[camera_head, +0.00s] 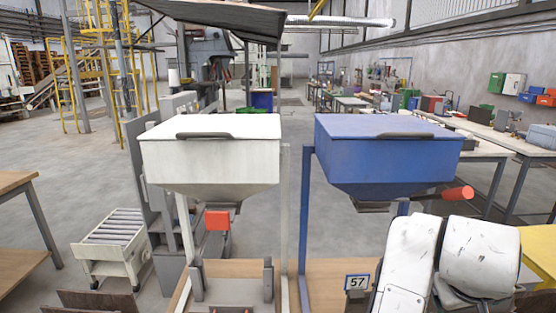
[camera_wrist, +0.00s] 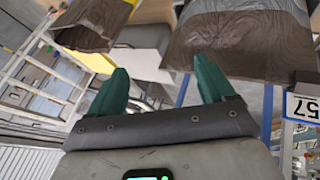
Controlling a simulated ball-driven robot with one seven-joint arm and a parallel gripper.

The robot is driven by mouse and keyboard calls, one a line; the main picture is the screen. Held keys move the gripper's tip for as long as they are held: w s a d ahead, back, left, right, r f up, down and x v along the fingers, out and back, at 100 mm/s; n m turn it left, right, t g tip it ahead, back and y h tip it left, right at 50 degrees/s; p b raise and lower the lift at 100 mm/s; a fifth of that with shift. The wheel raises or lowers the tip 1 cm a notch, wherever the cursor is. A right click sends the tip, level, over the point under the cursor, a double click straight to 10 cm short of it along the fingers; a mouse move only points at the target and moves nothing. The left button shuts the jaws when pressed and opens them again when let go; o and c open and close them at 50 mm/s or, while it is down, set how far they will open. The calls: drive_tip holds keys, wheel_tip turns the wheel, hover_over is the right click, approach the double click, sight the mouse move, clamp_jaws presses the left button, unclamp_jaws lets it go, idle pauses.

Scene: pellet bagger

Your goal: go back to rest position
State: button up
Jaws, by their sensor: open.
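My gripper (camera_wrist: 162,70) shows in the wrist view with its two green fingers spread apart. Nothing is between the fingers. Two dark brown, crinkled surfaces that look like bags lie beyond the fingertips, one at the upper left (camera_wrist: 92,22) and a larger one at the upper right (camera_wrist: 240,45). They look apart from the fingers, though the gap is hard to judge. In the head view, white links of my arm fill the lower right, and the gripper itself is not visible there.
A white hopper (camera_head: 210,160) and a blue hopper (camera_head: 385,157) stand ahead on frames. A red-orange handle (camera_head: 457,194) juts out near my arm. A "57" sign (camera_head: 357,282) sits below the blue hopper. A roller cart (camera_head: 112,245) stands left. Open floor lies behind.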

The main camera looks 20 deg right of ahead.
drive_tip(key=s+a+f+n+y, duration=0.1)
drive_tip(key=s+f+n, duration=0.1)
drive_tip(key=f, duration=0.6)
drive_tip(key=s+a+f+n, duration=0.1)
drive_tip(key=s+f, duration=0.2)
drive_tip(key=f, duration=0.4)
drive_tip(key=s+a+f+g+y, duration=0.1)
drive_tip(key=s+a+f+y, duration=0.4)
drive_tip(key=s+a+f, duration=0.7)
wheel_tip(320, 180, down, 2)
drive_tip(key=shift+s+f+g, duration=0.15)
drive_tip(key=shift+s+g, duration=0.25)
drive_tip(key=shift+s, duration=0.3)
